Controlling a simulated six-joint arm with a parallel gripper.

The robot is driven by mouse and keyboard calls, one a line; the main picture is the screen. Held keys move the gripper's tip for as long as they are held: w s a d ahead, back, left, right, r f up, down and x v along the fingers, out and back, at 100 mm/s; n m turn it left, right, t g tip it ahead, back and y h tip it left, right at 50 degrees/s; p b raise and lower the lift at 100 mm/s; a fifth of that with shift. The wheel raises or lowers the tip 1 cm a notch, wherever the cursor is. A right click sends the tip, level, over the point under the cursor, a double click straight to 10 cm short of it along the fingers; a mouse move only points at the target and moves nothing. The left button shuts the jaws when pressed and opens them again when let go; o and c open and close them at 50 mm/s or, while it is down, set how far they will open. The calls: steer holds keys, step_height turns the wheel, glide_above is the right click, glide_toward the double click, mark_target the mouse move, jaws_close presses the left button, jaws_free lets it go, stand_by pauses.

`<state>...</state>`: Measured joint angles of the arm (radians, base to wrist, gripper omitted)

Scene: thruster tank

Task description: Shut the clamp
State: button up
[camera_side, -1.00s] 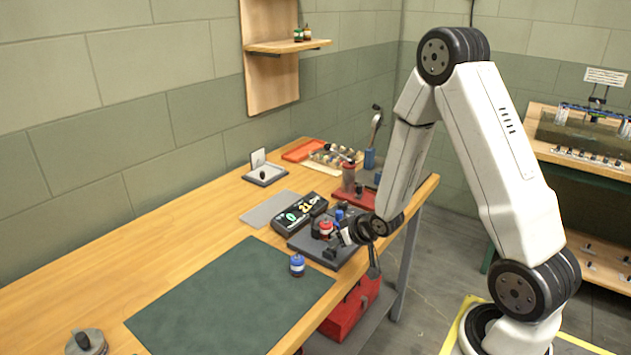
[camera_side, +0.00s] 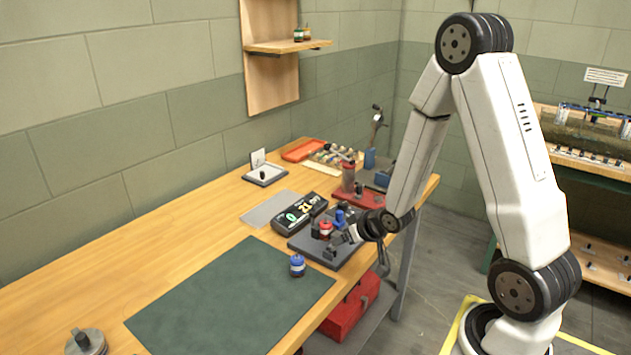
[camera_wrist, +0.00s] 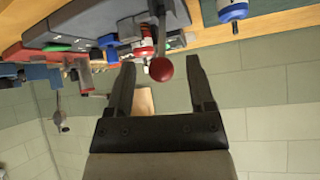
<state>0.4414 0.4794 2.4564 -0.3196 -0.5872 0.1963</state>
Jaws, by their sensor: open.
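The clamp's lever (camera_wrist: 162,38) ends in a red ball knob (camera_wrist: 161,70) in the wrist view. The knob appears between the fingertips of my open gripper (camera_wrist: 161,60); I cannot tell whether either finger touches it. Behind the lever is a red-and-white part (camera_wrist: 143,48). In the side view my gripper (camera_side: 345,238) is at the right front of a dark fixture plate (camera_side: 347,258), close to the red-and-white part (camera_side: 326,229). The clamp itself is small there and partly hidden by my gripper and wrist.
A blue-capped jar (camera_side: 297,265) stands on the green mat (camera_side: 225,305). A black display box (camera_side: 300,213) is left of the plate, and a red stand (camera_side: 355,197) is behind it. A blue-and-white object (camera_wrist: 232,10) shows in the wrist view. The mat's front is clear.

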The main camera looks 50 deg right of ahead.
step_height(320, 180, up, 8)
steer(key=s, duration=0.1)
steer(key=shift+s+r, duration=0.15)
steer(key=shift+s, duration=0.05)
stand_by(0.5)
steer(key=shift+a, duration=0.1)
steer(key=shift+a, duration=0.1)
steer(key=s+a+f+n+g+y, duration=0.1)
steer(key=s+a+g, duration=0.2)
steer(key=a, duration=0.3)
steer(key=s+a+f+n+g, duration=0.1)
steer(key=s+a+n+g, duration=0.1)
steer(key=a, duration=0.5)
steer(key=shift+s+a+f+g+y, duration=0.15)
steer(key=shift+s+a+g+y, duration=0.35)
steer(key=shift+s, duration=0.6)
